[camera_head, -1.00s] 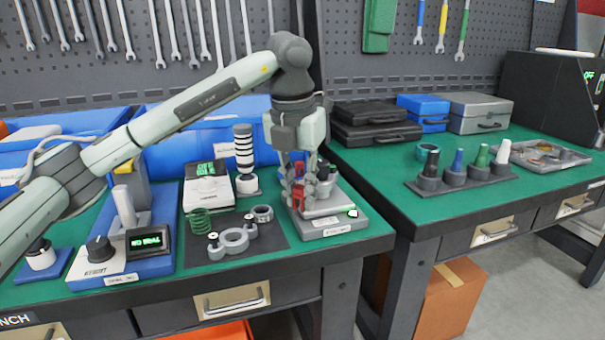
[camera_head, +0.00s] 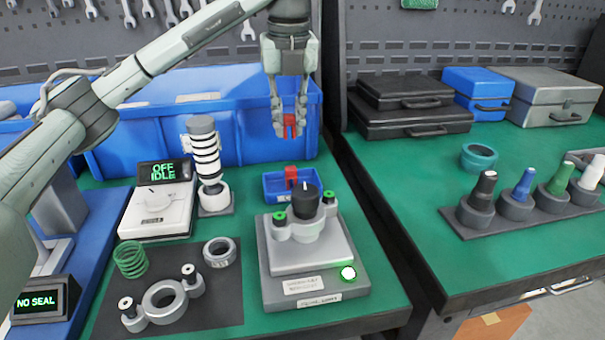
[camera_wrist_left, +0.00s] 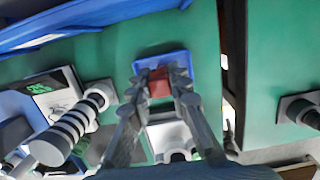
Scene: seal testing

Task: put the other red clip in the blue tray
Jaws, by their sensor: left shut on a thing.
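My left gripper (camera_head: 290,116) is shut on a red clip (camera_head: 289,127) and holds it in the air above the small blue tray (camera_head: 274,191). Another red clip (camera_head: 291,176) is in the tray. The tray stands on the green bench behind the grey test fixture (camera_head: 283,268). In the left wrist view, red (camera_wrist_left: 160,83) shows between the fingertips (camera_wrist_left: 158,80), over the blue tray (camera_wrist_left: 163,57). The held clip is apart from the tray. My right gripper is not in view.
A large blue bin (camera_head: 160,125) is behind. A gap separates the benches on the right.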

